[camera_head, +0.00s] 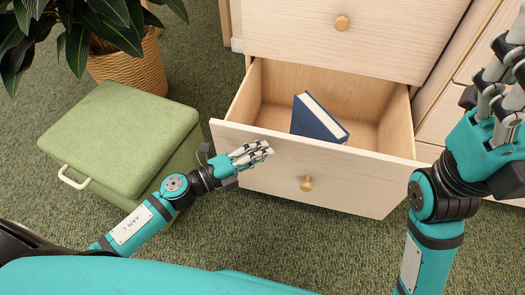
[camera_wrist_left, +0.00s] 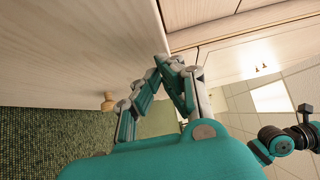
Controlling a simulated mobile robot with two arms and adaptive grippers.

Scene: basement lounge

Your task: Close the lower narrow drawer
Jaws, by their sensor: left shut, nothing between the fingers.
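The lower drawer (camera_head: 260,178) is pulled open, its pale wood front facing me with a round knob (camera_head: 306,184). A blue book (camera_head: 318,120) leans inside it. My left gripper (camera_head: 268,148) is shut and empty at the left half of the drawer front, near its upper part; I cannot tell if it touches. In the left wrist view, the fingertips (camera_wrist_left: 166,62) come together close beside the wooden front (camera_wrist_left: 80,50), with the knob (camera_wrist_left: 108,101) to their left. My right gripper (camera_head: 500,85) is raised at the right edge, away from the drawer; its fingertips are partly cut off.
Another drawer (camera_head: 370,40) above is shut. A green padded stool (camera_head: 120,135) stands left of the open drawer, beside my left arm. A plant in a wicker basket (camera_head: 130,70) is behind it. Bare green carpet (camera_head: 290,235) lies in front of the drawer.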

